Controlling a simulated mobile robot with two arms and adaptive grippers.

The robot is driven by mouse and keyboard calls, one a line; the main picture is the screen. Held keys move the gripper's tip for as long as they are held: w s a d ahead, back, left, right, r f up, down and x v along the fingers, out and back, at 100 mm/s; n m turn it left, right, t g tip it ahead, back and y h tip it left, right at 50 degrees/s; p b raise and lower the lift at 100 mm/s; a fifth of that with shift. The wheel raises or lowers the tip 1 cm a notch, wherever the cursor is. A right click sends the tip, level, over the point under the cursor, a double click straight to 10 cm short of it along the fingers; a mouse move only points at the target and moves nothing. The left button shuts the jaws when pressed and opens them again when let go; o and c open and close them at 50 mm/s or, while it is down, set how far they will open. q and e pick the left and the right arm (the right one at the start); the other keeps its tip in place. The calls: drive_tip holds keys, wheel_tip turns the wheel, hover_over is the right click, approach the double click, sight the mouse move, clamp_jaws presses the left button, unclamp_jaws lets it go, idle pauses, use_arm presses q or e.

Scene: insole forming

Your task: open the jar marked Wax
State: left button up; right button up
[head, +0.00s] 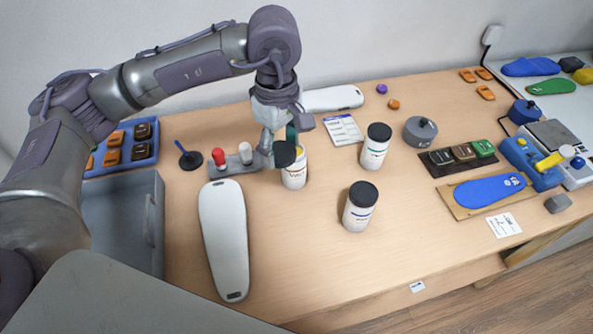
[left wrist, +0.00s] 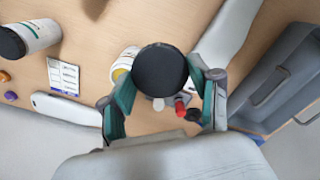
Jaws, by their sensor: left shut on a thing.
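The jar marked Wax (head: 294,177) stands upright on the table, white with a dark-lettered label. Its mouth is uncovered at least in part, and yellowish content shows inside; it also shows in the left wrist view (left wrist: 123,68), partly hidden behind the lid. My left gripper (head: 279,141) is shut on a round black lid (head: 284,155), above and slightly left of the jar's mouth. In the left wrist view the lid (left wrist: 160,71) sits between the two teal-padded fingers. The lid looks off the jar's rim. My right gripper is not in view.
Two other white jars with black lids stand nearby, one behind (head: 375,147) and one in front (head: 360,207). A holder with red and white knobs (head: 232,160) is close left of the Wax jar. A white insole form (head: 222,240) lies front left. The front middle is clear.

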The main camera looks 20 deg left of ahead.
use_arm(q)
drive_tip(key=n, duration=0.1)
drive_tip(key=w+n, duration=0.1)
drive_tip(key=n, duration=0.2)
drive_tip(key=shift+w+d+f+n, duration=0.15)
drive_tip(key=shift+d+f+n, duration=0.05)
drive_tip(key=shift+d+n, duration=0.2)
drive_tip(key=n, duration=0.3)
drive_tip(key=w+n+b, duration=0.1)
drive_tip(key=shift+d+n, duration=0.4)
drive_tip(key=w+n, duration=0.1)
drive_tip(key=n, duration=2.6)
hover_over(313, 195)
wheel_tip(313, 195, down, 16)
drive_tip(key=shift+f+b, duration=0.15)
drive_tip(key=shift+b, duration=0.2)
wheel_tip(313, 195, down, 3)
drive_tip(key=shift+s+f+p, duration=0.1)
drive_tip(key=shift+p, duration=0.2)
drive_tip(key=shift+f, duration=0.25)
